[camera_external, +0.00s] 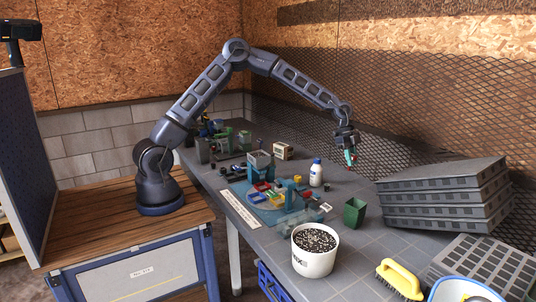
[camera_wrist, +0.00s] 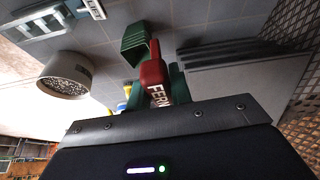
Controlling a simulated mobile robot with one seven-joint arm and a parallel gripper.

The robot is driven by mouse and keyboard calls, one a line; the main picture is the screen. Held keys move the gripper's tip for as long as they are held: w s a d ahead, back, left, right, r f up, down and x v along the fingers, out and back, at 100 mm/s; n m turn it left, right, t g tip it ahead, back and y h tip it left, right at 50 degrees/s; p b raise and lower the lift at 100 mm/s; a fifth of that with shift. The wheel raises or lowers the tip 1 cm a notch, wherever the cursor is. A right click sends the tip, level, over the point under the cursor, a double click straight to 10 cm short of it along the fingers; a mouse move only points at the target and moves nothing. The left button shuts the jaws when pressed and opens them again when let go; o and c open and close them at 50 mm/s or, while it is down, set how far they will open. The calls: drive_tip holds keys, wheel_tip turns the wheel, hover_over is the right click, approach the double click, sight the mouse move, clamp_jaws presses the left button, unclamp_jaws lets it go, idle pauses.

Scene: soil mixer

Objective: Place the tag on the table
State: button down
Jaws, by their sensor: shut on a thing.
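My gripper (camera_external: 349,158) is shut on a tag (camera_wrist: 154,76) and holds it in the air above the far right part of the table. The tag is red with a pointed end and pale letters reading "FERN", partly cut off by my gripper body in the wrist view. In the external view it is only a small red bit under the fingers. The grey tiled table (camera_external: 383,240) spreads below, with bare surface around the spot under my gripper.
A stack of dark trays (camera_external: 440,197) stands right of my gripper. A green square pot (camera_external: 354,213), a white bucket of speckled soil (camera_external: 315,250) and a white bottle (camera_external: 316,173) stand nearby. A yellow brush (camera_external: 400,279) lies in front. A mesh wall (camera_external: 440,110) borders the back.

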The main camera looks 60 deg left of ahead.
drive_tip(key=s+d, duration=1.4)
drive_tip(key=d, duration=0.5)
drive_tip(key=s+d, duration=1.4)
drive_tip(key=d, duration=0.5)
drive_tip(key=shift+m, duration=0.3)
drive_tip(key=f, duration=1.9)
drive_tip(key=shift+s+a+f, duration=0.2)
drive_tip(key=shift+s+f, duration=0.05)
drive_tip(key=shift+f, duration=0.1)
drive_tip(key=c, duration=1.3)
unclamp_jaws()
drive_tip(key=shift+f, duration=0.1)
drive_tip(key=shift+o, duration=0.2)
drive_tip(key=v, duration=1.2)
drive_tip(key=shift+w+a, duration=0.15)
